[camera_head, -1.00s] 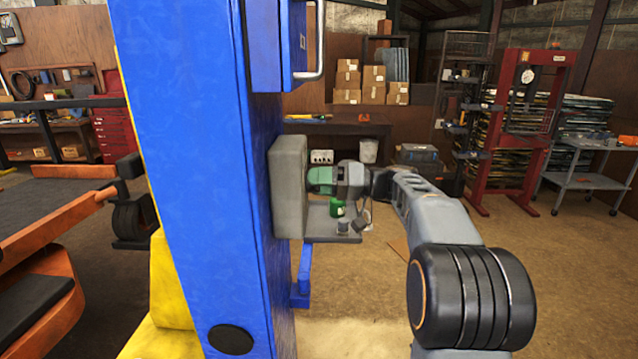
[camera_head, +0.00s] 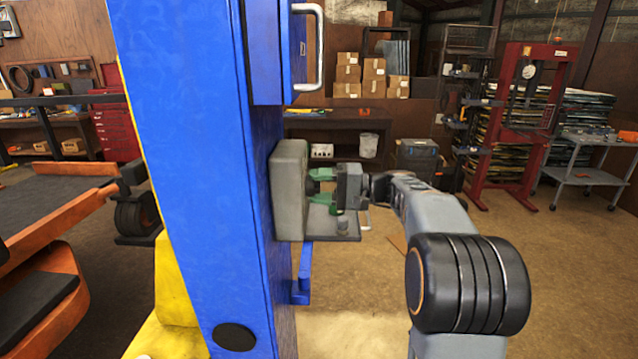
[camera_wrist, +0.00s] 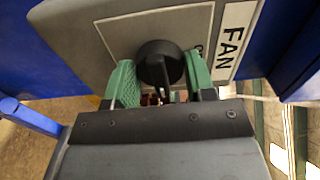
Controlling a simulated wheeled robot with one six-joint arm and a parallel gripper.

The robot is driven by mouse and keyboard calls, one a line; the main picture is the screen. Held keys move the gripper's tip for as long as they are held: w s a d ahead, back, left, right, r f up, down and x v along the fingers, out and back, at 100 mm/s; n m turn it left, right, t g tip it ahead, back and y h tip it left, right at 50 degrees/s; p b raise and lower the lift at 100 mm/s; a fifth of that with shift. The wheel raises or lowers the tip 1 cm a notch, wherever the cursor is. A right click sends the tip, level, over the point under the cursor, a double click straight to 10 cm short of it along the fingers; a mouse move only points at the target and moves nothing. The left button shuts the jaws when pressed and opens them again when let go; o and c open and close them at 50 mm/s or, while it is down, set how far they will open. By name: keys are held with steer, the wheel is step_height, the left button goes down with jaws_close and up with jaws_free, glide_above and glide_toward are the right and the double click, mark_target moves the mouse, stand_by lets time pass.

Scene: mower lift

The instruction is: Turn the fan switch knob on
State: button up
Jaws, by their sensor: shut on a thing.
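The fan switch is a grey box (camera_head: 290,190) on the side of the blue post. In the wrist view its grey face (camera_wrist: 125,14) bears a white label reading "FAN" (camera_wrist: 235,40). The black round knob (camera_wrist: 159,62) sits on that face, between the green fingers of my gripper (camera_wrist: 160,85). My gripper also shows in the head view (camera_head: 325,188), at the box face with its fingers one above the other. It is shut on the knob. The knob's pointer and a marking beside it are partly hidden.
The blue post (camera_head: 190,150) stands close on the left, with a metal handle (camera_head: 312,45) above the box. An orange mower (camera_head: 60,235) is at left. Open floor (camera_head: 570,270) lies right.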

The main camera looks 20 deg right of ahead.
steer(key=shift+m, duration=0.3)
steer(key=o, duration=0.9)
steer(key=b+v, duration=0.2)
steer(key=v, duration=1.2)
steer(key=shift+a, duration=0.1)
